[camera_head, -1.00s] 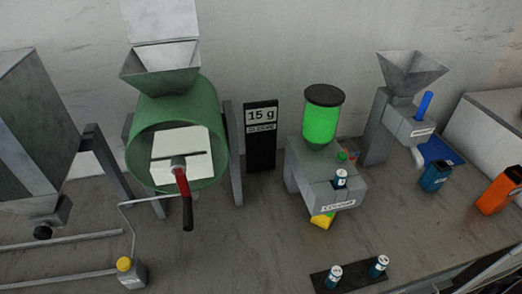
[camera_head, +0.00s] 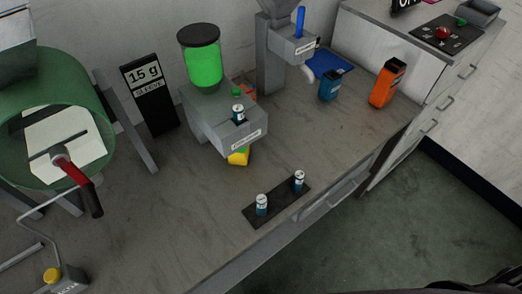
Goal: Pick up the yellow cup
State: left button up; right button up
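The yellow cup (camera_head: 240,156) stands on the grey worktop under the front of the grey dispenser (camera_head: 222,122) with the green tank. Only its lower part shows below the dispenser's labelled front edge; its upper part is hidden. Neither of my grippers shows in the head view.
A black tray (camera_head: 277,205) with two small blue-and-white cylinders lies in front of the dispenser, near the table edge. A blue container (camera_head: 329,86) and an orange container (camera_head: 387,83) stand to the right. The green drum (camera_head: 42,115) with a red-handled crank is at left. Worktop between is clear.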

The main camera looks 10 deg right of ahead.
aim_at(240, 158)
jog(key=l+u, duration=0.15)
jog(key=l, duration=0.25)
jog(key=k+l+u, duration=0.1)
jog(key=l, duration=0.3)
jog(key=l+u, duration=0.15)
jog(key=l, duration=0.25)
jog(key=k+l+u, duration=0.15)
jog(key=l, duration=0.2)
jog(key=k+l+u, duration=0.1)
jog(key=l, duration=0.3)
jog(key=k+l+u, duration=0.15)
jog(key=l, duration=0.2)
jog(key=k+l+u, duration=0.15)
jog(key=l, duration=0.2)
jog(key=i, duration=0.05)
